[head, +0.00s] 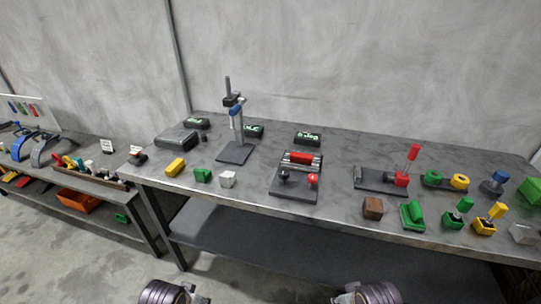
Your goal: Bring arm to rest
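Parts of my two arms show at the bottom edge of the head view, one left of centre (167,293) and one right of centre (370,293). Each is a dark ribbed link with small metal parts on its inner side, cut off by the frame. No gripper fingers can be made out on either arm. Both arm parts are in front of and below the grey workbench (340,215), apart from it. Nothing is seen held.
The bench carries a stand (236,125), a dark fixture with red parts (298,177), a red-handled lever (408,165), a yellow block (175,166), a brown cube (373,207) and several green pieces. A lower side bench (70,170) stands left. Floor (70,255) is clear.

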